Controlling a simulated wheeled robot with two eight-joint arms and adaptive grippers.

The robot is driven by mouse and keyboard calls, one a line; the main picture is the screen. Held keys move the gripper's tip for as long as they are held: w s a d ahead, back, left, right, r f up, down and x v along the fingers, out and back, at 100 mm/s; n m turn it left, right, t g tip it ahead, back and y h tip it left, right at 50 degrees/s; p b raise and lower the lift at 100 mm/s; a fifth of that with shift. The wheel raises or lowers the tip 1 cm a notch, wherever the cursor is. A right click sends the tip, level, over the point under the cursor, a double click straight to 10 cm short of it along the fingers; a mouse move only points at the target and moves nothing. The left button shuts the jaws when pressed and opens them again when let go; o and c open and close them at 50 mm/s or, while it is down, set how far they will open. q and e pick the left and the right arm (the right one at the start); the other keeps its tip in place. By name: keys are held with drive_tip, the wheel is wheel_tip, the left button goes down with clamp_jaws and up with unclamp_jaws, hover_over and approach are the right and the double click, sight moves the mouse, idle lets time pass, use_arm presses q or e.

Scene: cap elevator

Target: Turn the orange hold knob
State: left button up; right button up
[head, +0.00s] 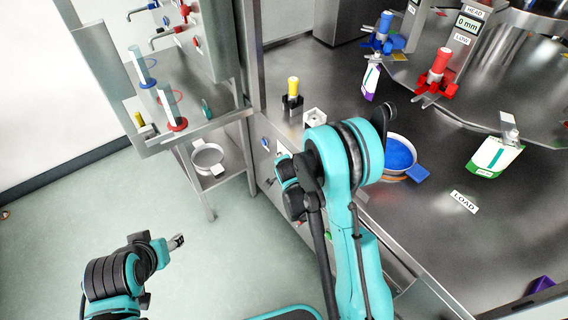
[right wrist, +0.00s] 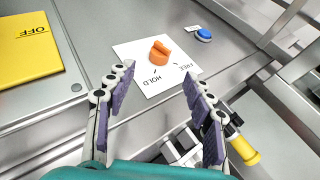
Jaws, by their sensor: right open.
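The orange hold knob (right wrist: 159,52) sits on a white plate (right wrist: 128,52) printed HOLD and FREE, on a grey metal panel in the right wrist view. My right gripper (right wrist: 156,72) is open with purple-padded fingers spread either side of the view. The knob shows beyond the fingertips, between them and apart from them. In the head view my right arm covers the panel front, and I cannot make out the knob there. My left gripper (head: 177,241) is low at the left over the floor, away from the panel; its jaws are too small to read.
A yellow OFF plate (right wrist: 25,45) lies left of the knob and a blue button (right wrist: 203,34) right of it. A yellow-topped handle (right wrist: 243,150) stands near my right finger. In the head view, a blue-filled pan (head: 398,153) stands on the worktop.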

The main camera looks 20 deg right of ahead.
drive_tip(key=shift+v, duration=0.95)
